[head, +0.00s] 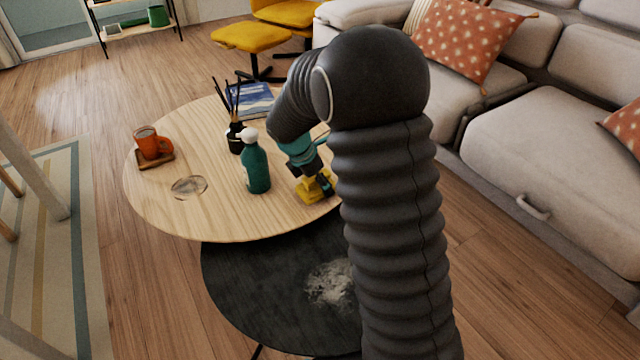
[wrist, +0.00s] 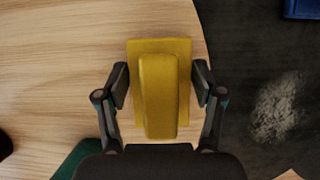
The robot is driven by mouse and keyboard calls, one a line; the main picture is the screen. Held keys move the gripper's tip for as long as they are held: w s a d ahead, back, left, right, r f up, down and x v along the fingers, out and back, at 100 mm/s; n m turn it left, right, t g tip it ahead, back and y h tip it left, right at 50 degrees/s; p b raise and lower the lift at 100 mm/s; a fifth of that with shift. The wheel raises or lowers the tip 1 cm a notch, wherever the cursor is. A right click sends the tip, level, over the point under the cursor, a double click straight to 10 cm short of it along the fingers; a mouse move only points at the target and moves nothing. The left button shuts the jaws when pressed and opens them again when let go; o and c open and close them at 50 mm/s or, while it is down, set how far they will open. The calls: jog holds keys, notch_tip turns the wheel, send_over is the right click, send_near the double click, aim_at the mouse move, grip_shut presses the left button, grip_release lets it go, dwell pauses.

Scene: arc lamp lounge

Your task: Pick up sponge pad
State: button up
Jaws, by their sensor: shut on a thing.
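The sponge pad (head: 312,190) is yellow, with a wide flat part and a narrower raised block. It is at the near right edge of the round wooden table, partly hidden by my gripper in the head view. In the wrist view the sponge pad (wrist: 160,120) lies between the two fingers, which press its left and right sides. My gripper (wrist: 160,84) is shut on it. In the head view my gripper (head: 308,176) comes down over the pad from above. Whether the pad touches the tabletop is hard to tell.
A green bottle (head: 255,168) stands close left of my gripper. A dark reed diffuser (head: 236,138), blue book (head: 251,100), glass dish (head: 189,187) and orange mug (head: 150,143) are on the wooden table (head: 215,220). A lower black table (head: 260,290) is in front.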

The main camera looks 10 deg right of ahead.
jog(key=r, duration=0.3)
jog(key=shift+s+d+r, duration=0.15)
jog(key=shift+d+r, duration=0.05)
jog(key=shift+r, duration=0.2)
jog(key=s+d+r+p, duration=0.1)
jog(key=s+d+r, duration=0.5)
jog(key=s+d, duration=0.2)
jog(key=shift+r, duration=0.2)
